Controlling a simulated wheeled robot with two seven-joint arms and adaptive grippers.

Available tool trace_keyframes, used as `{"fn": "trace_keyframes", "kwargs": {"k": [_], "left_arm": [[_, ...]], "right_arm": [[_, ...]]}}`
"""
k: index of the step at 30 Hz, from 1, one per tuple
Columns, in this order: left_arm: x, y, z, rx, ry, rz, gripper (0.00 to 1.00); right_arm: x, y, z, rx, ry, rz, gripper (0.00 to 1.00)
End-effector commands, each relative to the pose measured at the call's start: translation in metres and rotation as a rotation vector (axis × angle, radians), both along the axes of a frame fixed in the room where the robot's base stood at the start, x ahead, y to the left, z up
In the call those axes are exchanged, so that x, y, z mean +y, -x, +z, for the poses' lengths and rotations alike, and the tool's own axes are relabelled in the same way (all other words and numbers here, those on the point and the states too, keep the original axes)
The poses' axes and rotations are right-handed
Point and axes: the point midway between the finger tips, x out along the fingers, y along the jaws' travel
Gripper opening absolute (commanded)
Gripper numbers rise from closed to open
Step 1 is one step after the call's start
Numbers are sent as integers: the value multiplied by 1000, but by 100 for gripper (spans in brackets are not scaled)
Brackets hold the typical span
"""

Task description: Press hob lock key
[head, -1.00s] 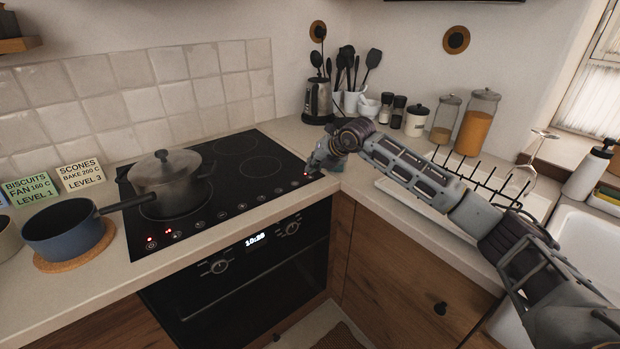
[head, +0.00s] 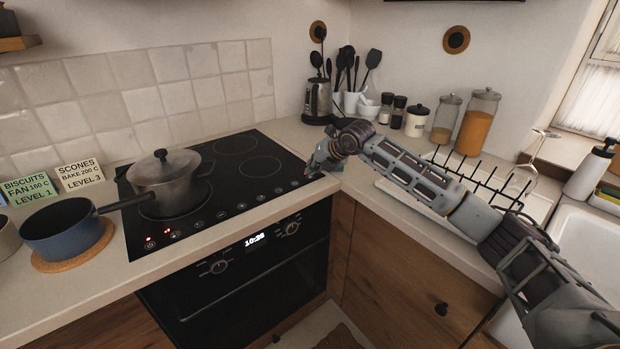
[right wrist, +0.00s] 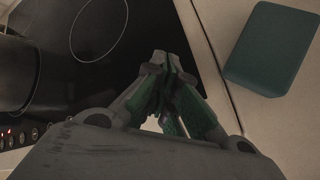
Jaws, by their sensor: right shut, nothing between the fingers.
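The black glass hob (head: 232,186) has a row of round touch keys along its front edge. Red lights glow at the row's left end. My right gripper (head: 312,170) is shut and empty at the hob's front right corner, by the right end of the key row. In the right wrist view its closed fingertips (right wrist: 160,60) are over the black glass near the hob's edge. The key under or beside the fingertips is hidden, and I cannot tell whether they touch the glass. My left gripper is not in view.
A lidded pot (head: 168,186) stands on the hob's left side. A blue saucepan (head: 62,232) sits on a cork mat beside it. A dark green block (right wrist: 272,48) lies on the counter right of the gripper.

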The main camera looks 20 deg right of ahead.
Motion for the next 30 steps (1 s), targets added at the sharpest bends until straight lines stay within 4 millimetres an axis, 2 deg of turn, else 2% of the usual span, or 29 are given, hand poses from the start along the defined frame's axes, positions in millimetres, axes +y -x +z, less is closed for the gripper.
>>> {"fn": "trace_keyframes", "kwargs": {"k": [30], "left_arm": [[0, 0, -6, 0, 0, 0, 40]], "right_arm": [[0, 0, -9, 2, 0, 1, 0]]}}
